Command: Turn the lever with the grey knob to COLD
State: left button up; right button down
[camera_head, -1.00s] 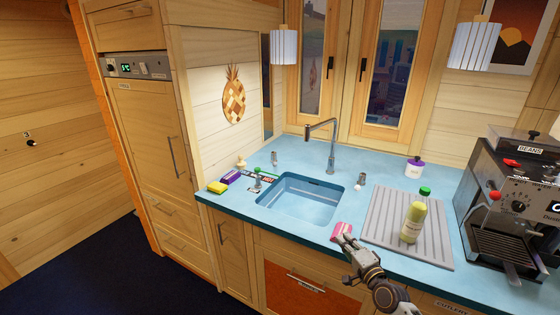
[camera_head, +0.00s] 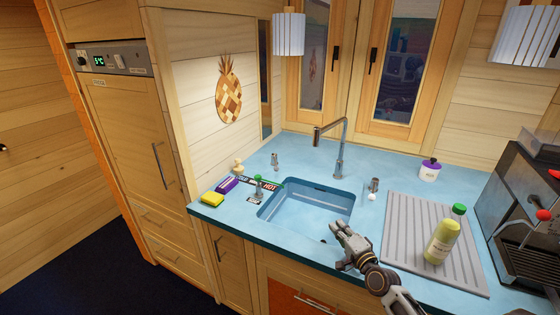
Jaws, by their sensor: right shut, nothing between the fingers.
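A small metal fitting (camera_head: 275,161) with a greyish top stands on the blue counter behind the sink's left corner; it is too small to tell whether it is the grey-knobbed lever. A lever with a green knob (camera_head: 258,181) stands left of the sink, beside a dark label strip with a red HOT end (camera_head: 270,187). Another metal fitting with a white knob (camera_head: 371,197) stands right of the sink. I cannot read COLD clearly. My right gripper (camera_head: 338,229) is shut and empty at the sink's front right corner, apart from these fittings. My left gripper is out of view.
The sink (camera_head: 310,205) and tall faucet (camera_head: 340,150) lie between the fittings. A yellow sponge (camera_head: 212,199) and purple item (camera_head: 227,185) lie at the counter's left end.

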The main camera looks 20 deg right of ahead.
aim_at(274, 156)
jog(key=i+l, duration=0.1)
jog(key=i, duration=1.15)
jog(key=l, duration=0.05)
